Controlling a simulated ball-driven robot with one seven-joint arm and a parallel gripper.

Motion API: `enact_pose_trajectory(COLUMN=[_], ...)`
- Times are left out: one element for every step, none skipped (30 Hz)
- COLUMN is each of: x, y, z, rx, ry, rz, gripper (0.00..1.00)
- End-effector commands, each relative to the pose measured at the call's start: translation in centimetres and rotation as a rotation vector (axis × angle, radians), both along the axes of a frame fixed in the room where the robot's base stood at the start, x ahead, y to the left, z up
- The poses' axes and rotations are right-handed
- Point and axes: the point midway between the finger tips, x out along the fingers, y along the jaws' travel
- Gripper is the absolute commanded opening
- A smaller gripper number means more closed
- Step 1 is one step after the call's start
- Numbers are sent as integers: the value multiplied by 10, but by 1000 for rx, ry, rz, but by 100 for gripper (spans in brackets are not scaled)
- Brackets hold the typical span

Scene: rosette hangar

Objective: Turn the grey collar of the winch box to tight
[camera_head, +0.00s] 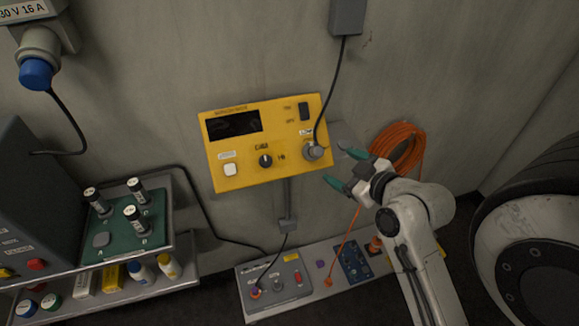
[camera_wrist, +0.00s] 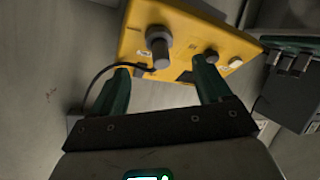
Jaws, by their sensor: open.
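The yellow winch box (camera_head: 280,130) is on the grey wall, with a dark display, a black knob (camera_head: 265,160), a white button and a black switch. Its grey collar (camera_head: 314,151) is at the lower right corner, with a black cable running up from it. My gripper (camera_head: 336,165) is open and empty, just right of the collar and apart from it. In the wrist view the collar (camera_wrist: 158,52) stands out from the box face beyond and between the green fingers (camera_wrist: 162,85). The collar's markings are too small to read.
A coiled orange hose (camera_head: 400,145) hangs behind my gripper. A low shelf (camera_head: 325,300) with a grey control box (camera_head: 275,283) stands below. A green rack (camera_head: 125,235) with several dark cylinders is at the left. A large tyre (camera_head: 540,220) is at the right.

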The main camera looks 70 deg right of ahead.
Motion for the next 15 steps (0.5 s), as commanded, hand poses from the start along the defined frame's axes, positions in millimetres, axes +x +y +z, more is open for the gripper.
enact_pose_trajectory(x=[-3,-3,-3,-2,-1,1,2,4,7,9,11,14,16,19,23], y=[-3,-3,-4,-5,-6,-7,-8,-9,-11,-13,-15,-17,-19,-21,-22], z=[3,3,4,3,3,1,0,-2,-3,-5,-6,-8,-8,-10,-12], rx=[-11,-16,-20,-21,-21,-21,-22,-21,-21,-21,-22,-22,-24,-24,-23], ry=[-6,-10,-13,-14,-15,-16,-17,-17,-18,-17,-18,-16,-17,-16,-16], rz=[-9,-11,-13,-13,-13,-13,-13,-14,-14,-15,-15,-15,-15,-13,-11], gripper=[78,78,78,78,78,78,78,78,78,78,78,78,78,78,78])
